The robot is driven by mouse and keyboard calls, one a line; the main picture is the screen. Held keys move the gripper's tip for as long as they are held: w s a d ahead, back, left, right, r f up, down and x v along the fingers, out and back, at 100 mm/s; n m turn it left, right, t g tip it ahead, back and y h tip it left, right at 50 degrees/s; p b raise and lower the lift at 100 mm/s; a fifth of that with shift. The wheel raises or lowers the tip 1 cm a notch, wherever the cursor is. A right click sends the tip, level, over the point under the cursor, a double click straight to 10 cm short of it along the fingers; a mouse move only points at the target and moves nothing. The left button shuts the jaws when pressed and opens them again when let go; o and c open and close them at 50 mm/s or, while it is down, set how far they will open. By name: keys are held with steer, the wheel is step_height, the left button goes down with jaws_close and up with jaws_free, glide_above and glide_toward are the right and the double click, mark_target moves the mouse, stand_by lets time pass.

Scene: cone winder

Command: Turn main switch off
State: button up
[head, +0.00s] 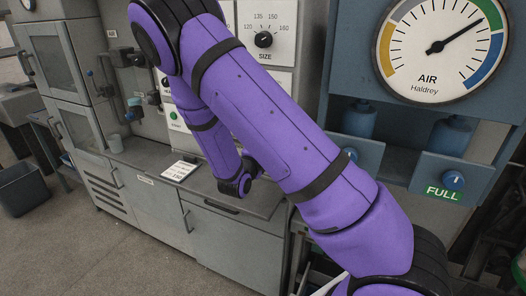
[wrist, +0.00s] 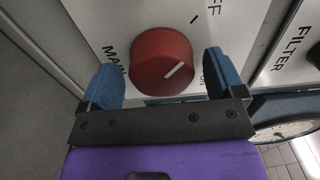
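The main switch is a round red knob (wrist: 162,62) with a white pointer line, on a pale panel in the wrist view. The panel reads "MAIN" at the left and "OFF" at the top right, with a black tick below it. Part of an "ON" label shows beside the right finger. The pointer slants up and right, towards the right finger and away from the OFF tick. My gripper (wrist: 164,59) is open, with one blue finger on each side of the knob and a visible gap on both sides. In the head view, neither the knob nor my gripper can be made out.
A "FILTER" panel (wrist: 288,45) lies right of the switch in the wrist view. In the head view, a SIZE dial (head: 264,40), an air gauge (head: 440,45) and a blue FULL knob (head: 453,180) surround my purple arm. A counter (head: 145,155) runs below.

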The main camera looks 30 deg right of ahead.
steer(key=v, duration=1)
steer(key=shift+s+a, duration=0.25)
steer(key=shift+a, duration=0.1)
steer(key=s+d+r+m+g+y, duration=0.4)
steer(key=s+r+m, duration=0.3)
steer(key=m, duration=0.5)
steer(key=s+d+r+m+g+y, duration=0.25)
steer(key=s+r+m+g, duration=0.4)
steer(key=m, duration=0.65)
steer(key=s+a+r+m+t+y, duration=0.3)
steer(key=s+r+m, duration=0.3)
steer(key=m, duration=0.3)
steer(key=s+a+r+m+t+y, duration=0.3)
steer(key=s+r+m+y, duration=0.2)
steer(key=m, duration=0.4)
steer(key=shift+s+r, duration=0.5)
steer(key=shift+r, duration=0.05)
